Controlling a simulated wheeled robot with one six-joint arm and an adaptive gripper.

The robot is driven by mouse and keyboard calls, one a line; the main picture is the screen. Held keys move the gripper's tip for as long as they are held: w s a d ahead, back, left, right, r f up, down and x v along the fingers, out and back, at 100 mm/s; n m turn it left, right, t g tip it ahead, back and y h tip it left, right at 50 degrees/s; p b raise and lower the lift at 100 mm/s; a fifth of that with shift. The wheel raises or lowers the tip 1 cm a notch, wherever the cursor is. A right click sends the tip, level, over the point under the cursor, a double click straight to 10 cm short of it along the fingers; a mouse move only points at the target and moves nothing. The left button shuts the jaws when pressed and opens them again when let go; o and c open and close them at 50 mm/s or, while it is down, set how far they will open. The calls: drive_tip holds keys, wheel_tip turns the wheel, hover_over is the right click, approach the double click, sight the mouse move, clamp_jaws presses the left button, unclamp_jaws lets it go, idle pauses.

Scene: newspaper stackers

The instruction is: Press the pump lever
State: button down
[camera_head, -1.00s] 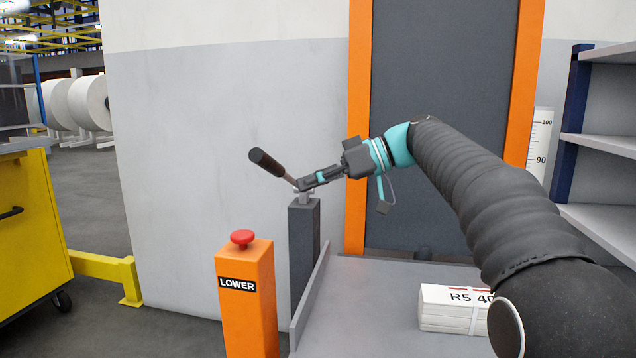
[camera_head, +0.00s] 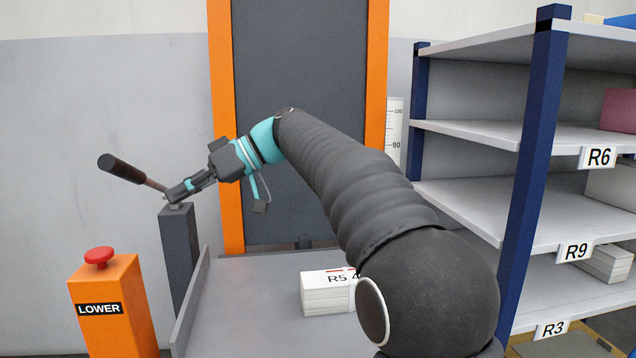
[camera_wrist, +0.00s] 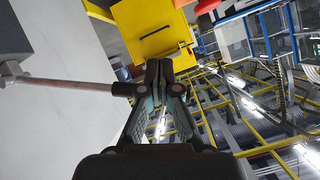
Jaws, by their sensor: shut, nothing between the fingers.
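The pump lever (camera_head: 123,168) has a black handle on a thin metal rod. It slants up and left from the top of a dark grey post (camera_head: 178,250) in the head view. My gripper (camera_head: 176,193) is shut and empty, its tips close to the rod near the post top. In the wrist view, the lever rod (camera_wrist: 75,84) runs from the left to the shut fingers of my gripper (camera_wrist: 160,72). The fingers hide part of the lever there. I cannot tell whether they touch it.
An orange post marked LOWER (camera_head: 112,310) with a red button (camera_head: 100,257) stands at front left. A grey platform (camera_head: 245,300) carries a white bundle (camera_head: 325,292). Shelves (camera_head: 480,205) stand on the right. The wrist view shows a yellow cart (camera_wrist: 150,25).

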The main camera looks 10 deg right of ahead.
drive_tip(key=s+d+f+m+t+h, duration=0.3)
drive_tip(key=s+d+f+m+h, duration=0.3)
drive_tip(key=s+d+f, duration=0.7)
drive_tip(key=s+d+f+m+t+h, duration=0.3)
drive_tip(key=s+d+f+m+h, duration=0.3)
drive_tip(key=s+d+f, duration=0.7)
drive_tip(key=s+d+m, duration=0.1)
drive_tip(key=d+m, duration=0.1)
drive_tip(key=d, duration=0.2)
drive_tip(key=shift+s+d+t+h, duration=0.2)
drive_tip(key=shift+s+t+h, duration=0.1)
drive_tip(key=shift+t+h, duration=0.1)
drive_tip(key=shift+a+f, duration=0.1)
